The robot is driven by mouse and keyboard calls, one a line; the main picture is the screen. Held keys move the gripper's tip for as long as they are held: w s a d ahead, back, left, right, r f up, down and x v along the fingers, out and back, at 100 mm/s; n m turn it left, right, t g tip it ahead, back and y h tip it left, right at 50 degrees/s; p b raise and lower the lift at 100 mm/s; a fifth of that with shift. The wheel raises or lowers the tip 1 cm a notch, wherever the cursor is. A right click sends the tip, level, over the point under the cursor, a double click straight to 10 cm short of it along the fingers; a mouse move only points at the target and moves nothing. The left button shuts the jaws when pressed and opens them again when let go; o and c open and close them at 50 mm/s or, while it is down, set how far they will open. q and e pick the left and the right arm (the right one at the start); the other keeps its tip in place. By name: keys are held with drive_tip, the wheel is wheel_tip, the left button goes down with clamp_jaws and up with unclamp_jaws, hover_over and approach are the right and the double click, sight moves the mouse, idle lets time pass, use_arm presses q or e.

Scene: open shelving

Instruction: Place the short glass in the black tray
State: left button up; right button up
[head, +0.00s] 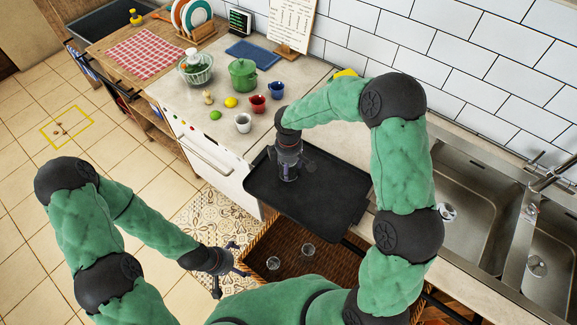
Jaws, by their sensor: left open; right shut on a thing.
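The black tray (325,190) lies flat on the counter edge in the middle of the head view. My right gripper (289,174) points down over the left part of the tray. It is shut on a small clear glass, mostly hidden by the fingers; I cannot tell whether the glass touches the tray. My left gripper (230,267) is open and empty, low in front of the counter. Two other clear glasses, one on the left (273,262) and one on the right (308,249), are in a brown wicker basket (345,262) below the tray.
Left of the tray, the counter holds a white cup (243,123), red cup (258,104), blue cup (277,90), green pot (243,75), lemon (231,102) and lime (215,115). A sink (465,205) is at right. The tray's right part is clear.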

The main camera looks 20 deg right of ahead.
drive_tip(key=shift+f, duration=0.1)
drive_tip(key=o, duration=1.3)
drive_tip(key=shift+r, duration=0.25)
wheel_tip(320, 180, up, 12)
drive_tip(key=shift+f+p, duration=0.1)
drive_tip(key=shift+p, duration=1.05)
